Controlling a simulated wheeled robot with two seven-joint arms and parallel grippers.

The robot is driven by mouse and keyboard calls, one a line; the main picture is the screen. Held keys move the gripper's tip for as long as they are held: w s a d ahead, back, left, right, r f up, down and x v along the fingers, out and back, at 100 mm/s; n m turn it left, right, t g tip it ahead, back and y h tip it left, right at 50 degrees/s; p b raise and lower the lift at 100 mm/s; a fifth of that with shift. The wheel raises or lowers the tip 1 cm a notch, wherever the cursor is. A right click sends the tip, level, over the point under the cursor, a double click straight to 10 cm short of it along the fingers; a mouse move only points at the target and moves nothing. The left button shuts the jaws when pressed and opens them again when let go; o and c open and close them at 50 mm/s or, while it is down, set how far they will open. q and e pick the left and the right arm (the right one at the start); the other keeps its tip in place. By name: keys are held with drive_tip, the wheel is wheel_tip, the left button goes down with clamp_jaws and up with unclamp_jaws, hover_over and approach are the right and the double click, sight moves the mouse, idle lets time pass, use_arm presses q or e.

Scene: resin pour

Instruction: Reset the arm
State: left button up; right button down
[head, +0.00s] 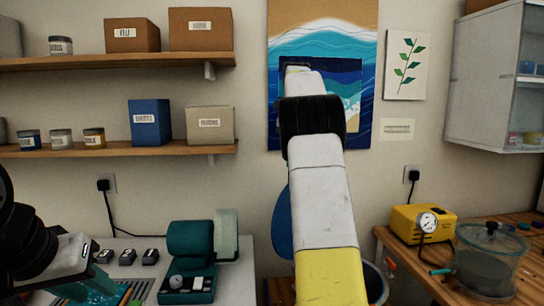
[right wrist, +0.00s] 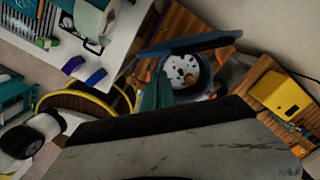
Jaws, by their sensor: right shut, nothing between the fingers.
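My right arm (head: 322,190), white and yellow with a black joint, rises through the middle of the head view in front of the wall pictures. Its gripper does not show clearly there. In the right wrist view my right gripper (right wrist: 157,92) has its teal fingers together, with nothing between them, above a round bin (right wrist: 187,72) with a raised blue lid. My left gripper (head: 90,290) is at the lower left of the head view, its teal fingers low over the left table. The fingertips are partly cut off, so their opening is unclear.
The left table (head: 235,285) bears a teal case (head: 190,262) and several small dark blocks. On the right bench (head: 395,250) stand a yellow pump (head: 422,222) and a clear-lidded chamber (head: 487,258). Wall shelves (head: 120,150) are at left, a cabinet (head: 487,75) at right.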

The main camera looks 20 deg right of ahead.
drive_tip(key=s+a+n+t+y, duration=0.1)
drive_tip(key=s+a+n+t, duration=0.1)
drive_tip(key=s+a+n, duration=0.45)
drive_tip(key=s+a+n+t+y, duration=0.1)
drive_tip(key=s+a+n, duration=0.2)
drive_tip(key=s+n, duration=0.55)
drive_tip(key=s+a+f+n+t, duration=0.1)
drive_tip(key=s+a+f+n, duration=0.3)
drive_tip(key=s+n, duration=0.3)
drive_tip(key=s+a+f+n+t, duration=0.1)
drive_tip(key=s+a+f+n, duration=0.3)
drive_tip(key=s+f+n, duration=0.2)
drive_tip(key=shift+s+a+f+n+t, duration=0.3)
drive_tip(key=shift+s+a+n+t, duration=0.1)
drive_tip(key=shift+s+n, duration=0.7)
